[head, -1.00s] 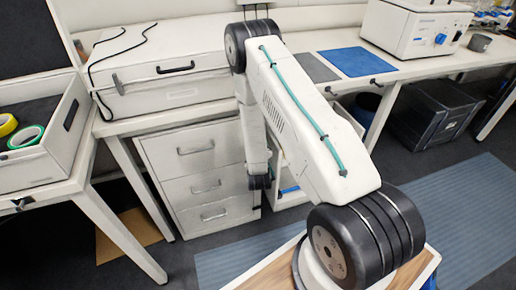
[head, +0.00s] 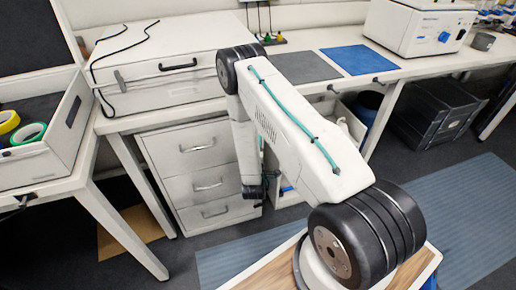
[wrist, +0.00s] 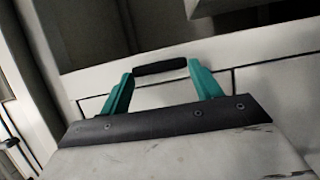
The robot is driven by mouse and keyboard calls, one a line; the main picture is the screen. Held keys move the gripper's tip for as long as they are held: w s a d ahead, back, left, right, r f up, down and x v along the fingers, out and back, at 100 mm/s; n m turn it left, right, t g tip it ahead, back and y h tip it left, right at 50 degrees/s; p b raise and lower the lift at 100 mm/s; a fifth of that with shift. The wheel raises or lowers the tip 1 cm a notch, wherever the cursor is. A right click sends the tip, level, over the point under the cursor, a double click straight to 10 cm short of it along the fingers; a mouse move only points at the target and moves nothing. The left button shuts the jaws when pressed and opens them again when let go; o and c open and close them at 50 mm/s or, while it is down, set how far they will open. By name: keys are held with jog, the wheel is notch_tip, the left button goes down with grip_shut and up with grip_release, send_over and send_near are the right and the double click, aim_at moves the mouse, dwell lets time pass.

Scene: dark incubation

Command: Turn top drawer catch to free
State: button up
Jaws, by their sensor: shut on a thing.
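In the wrist view, my gripper (wrist: 161,75) has its two teal fingers at either end of a short black bar (wrist: 160,67), shut on it. The bar appears to be the catch and lies nearly level in the picture, in front of a pale panel (wrist: 240,80) with dark seams. In the head view, the white drawer unit (head: 140,150) stands under the bench, its top drawer (head: 170,150) looking closed. My arm covers the unit's right edge, and the catch and fingertips are hidden there.
A white case (head: 140,70) with a black handle stands on the bench above the drawers. An open shelf (head: 290,197) is right of the unit. A side table (head: 60,190) with an open-topped box stands at left. The striped floor mat (head: 450,230) is clear at right.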

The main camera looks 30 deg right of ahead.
jog(key=shift+a, duration=0.1)
dwell(0.4)
jog(key=o, duration=1)
jog(key=v, duration=0.7)
jog(key=shift+s+a, duration=0.15)
jog(key=shift+s, duration=0.2)
